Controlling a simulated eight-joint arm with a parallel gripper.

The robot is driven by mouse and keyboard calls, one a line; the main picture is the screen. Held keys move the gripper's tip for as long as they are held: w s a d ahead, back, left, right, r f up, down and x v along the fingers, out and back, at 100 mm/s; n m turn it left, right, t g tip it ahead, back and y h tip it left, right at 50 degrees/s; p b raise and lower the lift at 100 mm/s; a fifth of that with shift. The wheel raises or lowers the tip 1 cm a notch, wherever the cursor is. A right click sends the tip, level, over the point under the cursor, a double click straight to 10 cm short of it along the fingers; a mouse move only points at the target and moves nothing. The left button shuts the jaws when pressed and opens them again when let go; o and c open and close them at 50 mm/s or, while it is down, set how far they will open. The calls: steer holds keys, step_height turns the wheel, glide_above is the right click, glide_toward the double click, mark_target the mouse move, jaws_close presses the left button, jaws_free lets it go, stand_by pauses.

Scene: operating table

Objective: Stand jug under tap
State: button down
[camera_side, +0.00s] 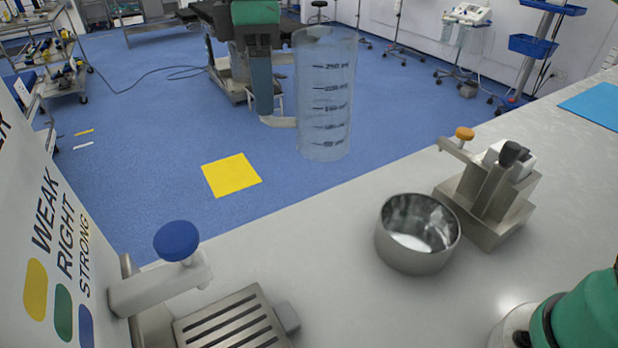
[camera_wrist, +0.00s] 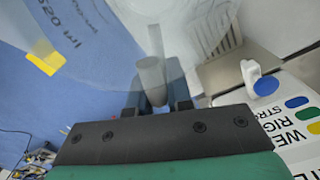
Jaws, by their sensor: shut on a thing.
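In the wrist view the handle (camera_wrist: 151,78) lies between my fingers (camera_wrist: 155,103), and the see-through jug fills much of the upper picture. The tap with a blue knob (camera_side: 177,240) stands at the lower left of the side view, above a slotted drip tray (camera_side: 232,322). The tap also shows at right in the wrist view (camera_wrist: 264,84). The jug is apart from both.
A steel bowl (camera_side: 418,234) stands on the pale worktop (camera_side: 330,270), beside a metal device with an orange knob (camera_side: 465,134). A sign (camera_side: 45,200) with coloured marks stands behind the tap. The worktop between tray and bowl is clear.

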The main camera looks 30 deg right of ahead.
step_height(320, 180, down, 20)
steer(key=shift+r, duration=0.15)
stand_by(0.7)
steer(key=c, duration=0.8)
jaws_free()
step_height(320, 180, up, 4)
steer(key=shift+r, duration=0.45)
steer(key=shift+c, duration=1.2)
steer(key=shift+r, duration=0.2)
